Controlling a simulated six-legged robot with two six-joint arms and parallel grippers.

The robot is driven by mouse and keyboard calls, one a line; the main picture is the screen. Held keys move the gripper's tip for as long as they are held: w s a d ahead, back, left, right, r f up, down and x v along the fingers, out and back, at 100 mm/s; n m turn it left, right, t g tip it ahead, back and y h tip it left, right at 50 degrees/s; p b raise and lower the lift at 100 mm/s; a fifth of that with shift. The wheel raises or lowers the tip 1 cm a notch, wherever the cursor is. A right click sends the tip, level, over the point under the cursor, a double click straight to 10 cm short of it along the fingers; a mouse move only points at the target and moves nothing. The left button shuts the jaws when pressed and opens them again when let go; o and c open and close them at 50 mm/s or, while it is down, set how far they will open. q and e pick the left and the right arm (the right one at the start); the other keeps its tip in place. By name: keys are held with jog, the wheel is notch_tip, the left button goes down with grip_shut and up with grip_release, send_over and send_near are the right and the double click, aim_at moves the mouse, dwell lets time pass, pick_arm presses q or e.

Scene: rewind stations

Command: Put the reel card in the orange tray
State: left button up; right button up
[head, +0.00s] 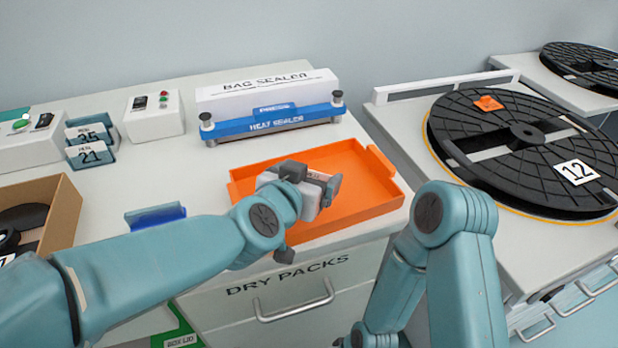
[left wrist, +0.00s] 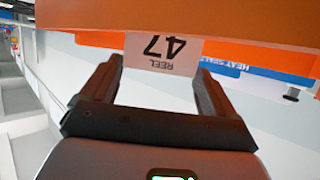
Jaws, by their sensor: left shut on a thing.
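My left gripper (head: 318,187) is over the tray in the head view. In the left wrist view my left gripper (left wrist: 160,72) is shut on the white reel card (left wrist: 163,56), which reads REEL 47 upside down. The tray's orange wall (left wrist: 215,22) crosses the top of that view and seems to cover part of the card. I cannot tell whether the card touches the tray.
A blue heat sealer (head: 275,122) stands behind the tray. A blue holder (head: 155,216) and number cards (head: 92,154) are to its left, with a cardboard box (head: 62,222) at far left. A large black reel (head: 530,135) lies on the right bench.

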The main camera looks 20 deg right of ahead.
pick_arm(q)
jog(key=shift+f, duration=0.25)
jog(key=o, duration=0.7)
jog(key=shift+o, duration=0.2)
jog(key=shift+r, duration=0.25)
jog(key=shift+s+a+r, duration=0.2)
jog(key=p+v, duration=0.3)
jog(key=v, duration=0.8)
jog(key=shift+s+a+p, duration=0.1)
jog(key=shift+s+p, duration=0.05)
jog(key=shift+p, duration=0.25)
